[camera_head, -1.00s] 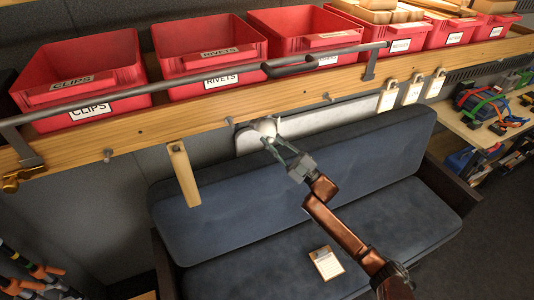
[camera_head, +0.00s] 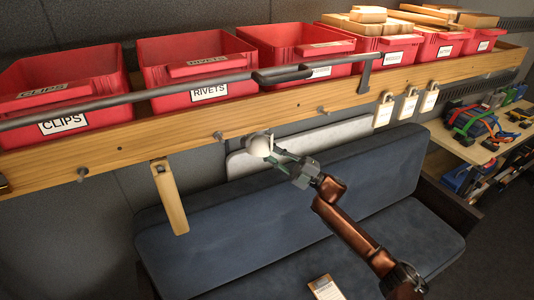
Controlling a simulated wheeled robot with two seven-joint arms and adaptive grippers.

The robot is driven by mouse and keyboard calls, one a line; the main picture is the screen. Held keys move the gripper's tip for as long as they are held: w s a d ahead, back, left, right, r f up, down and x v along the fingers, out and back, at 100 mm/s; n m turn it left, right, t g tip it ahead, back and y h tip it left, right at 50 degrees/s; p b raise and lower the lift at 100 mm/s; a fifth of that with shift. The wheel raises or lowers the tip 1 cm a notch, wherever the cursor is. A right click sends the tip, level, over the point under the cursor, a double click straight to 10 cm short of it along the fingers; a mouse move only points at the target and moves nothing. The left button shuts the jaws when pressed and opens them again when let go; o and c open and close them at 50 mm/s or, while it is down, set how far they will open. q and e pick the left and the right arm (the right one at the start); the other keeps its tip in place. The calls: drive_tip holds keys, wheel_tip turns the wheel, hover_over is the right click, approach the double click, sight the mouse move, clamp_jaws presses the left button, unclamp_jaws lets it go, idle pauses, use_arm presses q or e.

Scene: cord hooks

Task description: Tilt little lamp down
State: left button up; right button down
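The little lamp (camera_head: 259,145) is a small, pale, rounded head under the front edge of the wooden shelf, in the middle of the view. My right gripper (camera_head: 273,151) reaches it from the lower right. Its thin grey-green fingers are at the lamp's right side, and the tips overlap the head. I cannot tell whether they grip it or only touch it. The lamp's mount is mostly hidden. My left gripper is not in view.
Red bins (camera_head: 203,74) stand along the wooden shelf (camera_head: 130,146), behind a grey rail (camera_head: 150,93). Metal pegs (camera_head: 218,136) and a wooden slat (camera_head: 169,198) are on its front. Pale tags (camera_head: 384,110) hang to the right. A blue sofa (camera_head: 235,222) stands below.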

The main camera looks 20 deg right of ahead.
drive_tip(key=c, duration=1.8)
unclamp_jaws()
drive_tip(key=v, duration=1.2)
drive_tip(key=shift+d, duration=0.1)
